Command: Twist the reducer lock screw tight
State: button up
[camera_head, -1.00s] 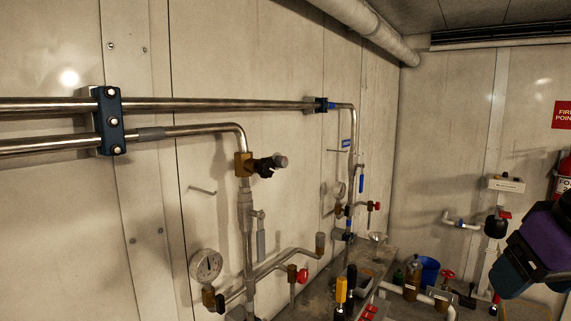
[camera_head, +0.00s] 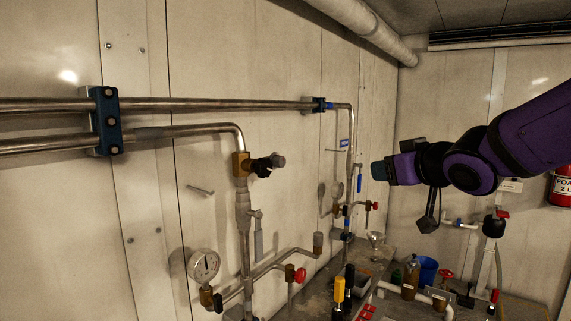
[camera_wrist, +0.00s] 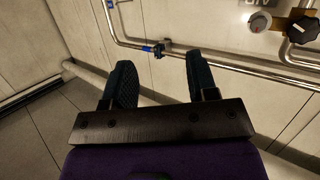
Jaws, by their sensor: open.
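A brass fitting (camera_head: 242,164) sits on the steel pipe on the left wall, with a dark side part (camera_head: 263,166) ending in a grey round cap (camera_head: 278,161). This looks like the reducer, but I cannot pick out its lock screw for certain. My gripper (camera_head: 379,171) is in mid-air to the right of it, well apart and pointing left. In the wrist view, the two dark fingers of my gripper (camera_wrist: 160,78) are spread with nothing between them. A black knob (camera_wrist: 304,28) shows at the upper right of the wrist view, beyond the fingers.
Steel pipes run along the wall, held by a blue clamp (camera_head: 107,121). A pressure gauge (camera_head: 204,266) and red-handled valves (camera_head: 300,275) are lower down. A bench carries yellow and black handled tools (camera_head: 339,290), a bottle (camera_head: 410,279) and a blue bucket (camera_head: 428,269).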

jog(key=w+a+n+y, duration=0.3)
jog(key=a+y, duration=0.1)
jog(key=a, duration=0.2)
jog(key=n+g+y, duration=0.3)
jog(key=y, duration=0.3)
send_near(283, 163)
jog(key=x, duration=0.9)
jog(key=shift+w+a, duration=0.15)
jog(key=shift+a, duration=0.05)
jog(key=c, duration=0.9)
